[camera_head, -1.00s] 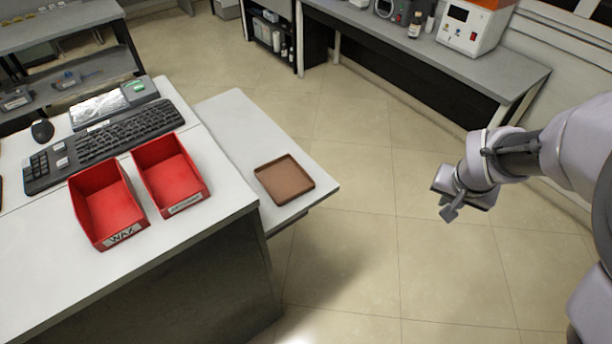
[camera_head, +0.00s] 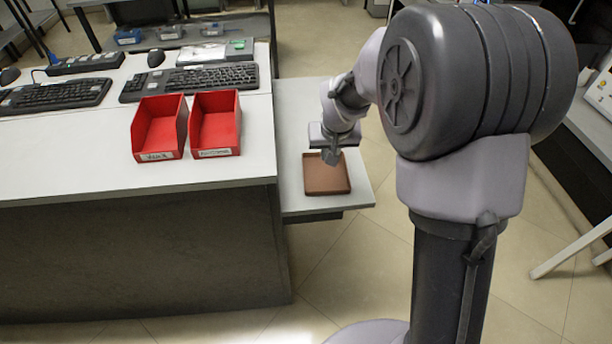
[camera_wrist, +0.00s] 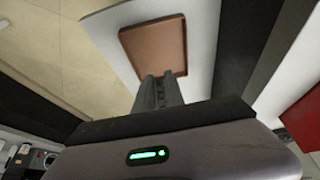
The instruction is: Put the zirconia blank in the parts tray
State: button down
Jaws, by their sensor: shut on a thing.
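The brown parts tray (camera_head: 327,188) lies on the low white side table and looks empty. My gripper (camera_head: 331,157) points down and shows in front of the tray's back edge; its height above the tray is hard to tell. In the wrist view the two fingers (camera_wrist: 158,90) are close together and overlap the near edge of the tray (camera_wrist: 155,42). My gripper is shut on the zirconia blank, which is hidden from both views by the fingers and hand.
Two red bins (camera_head: 159,128) stand on the higher white bench (camera_head: 70,160), left of the tray. Keyboards (camera_head: 188,82) lie behind them. The side table (camera_head: 290,125) is otherwise bare. Another bench leg (camera_head: 570,250) stands at the right.

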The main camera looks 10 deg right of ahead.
notch_tip(320, 180, down, 9)
jog(key=b, duration=0.3)
jog(key=shift+f, duration=0.15)
jog(key=shift+f+b, duration=0.15)
jog(key=shift+b, duration=0.25)
jog(key=c, duration=1.4)
grip_release()
